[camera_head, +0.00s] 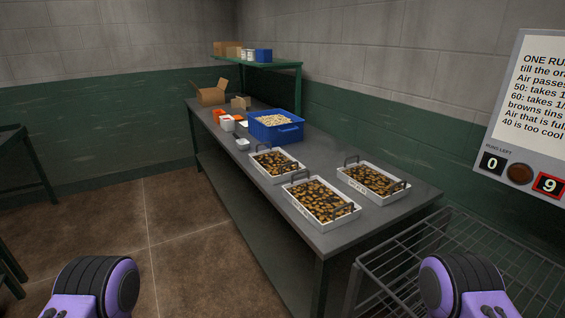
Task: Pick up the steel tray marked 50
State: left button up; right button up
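Three pale steel trays filled with brown pieces stand on the grey table. One is the rear left tray (263,170), one is the front tray (306,212), and one is the right tray (360,188). Each has dark upright handles at its ends. Small dark marks show on the front walls of some trays, but they are too small to read, so I cannot tell which one is marked 50. Purple and black parts of my two arms show at the bottom left and bottom right. Neither gripper is in view.
The long table (385,217) also holds a blue crate (285,134) of pale pieces, small containers and a cardboard box (211,96). A wire rack (400,270) stands at the near right. A wall sign (540,110) is partly cut off. The floor (165,215) left of the table is clear.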

aim_at(275, 165)
jog(key=u, duration=0.95)
jog(key=i, duration=3.3)
jog(key=z, duration=1.6)
